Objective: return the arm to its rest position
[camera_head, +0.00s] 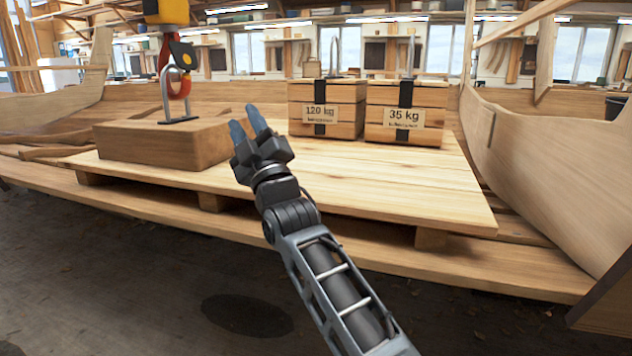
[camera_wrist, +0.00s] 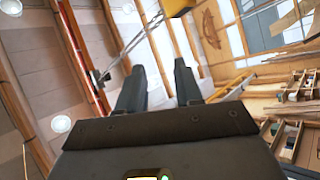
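My gripper (camera_head: 248,128) is raised in front of the wooden platform, its blue-tipped fingers pointing up and slightly left. The fingers stand apart with nothing between them. In the wrist view the two dark fingers of my gripper (camera_wrist: 160,85) are also apart and empty, pointing toward the ceiling. My gripper is to the right of the plain wooden block (camera_head: 165,145), which has a metal shackle (camera_head: 176,95) on top. A red hook (camera_head: 178,82) under a yellow hoist block (camera_head: 167,12) hangs at the shackle. Whether the hook bears on the shackle I cannot tell.
Two wooden crates stand at the back of the platform (camera_head: 400,185), labelled 120 kg (camera_head: 327,108) and 35 kg (camera_head: 406,110). A curved wooden hull (camera_head: 550,165) rises at the right. The platform's front right is bare. The floor (camera_head: 130,280) in front is clear.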

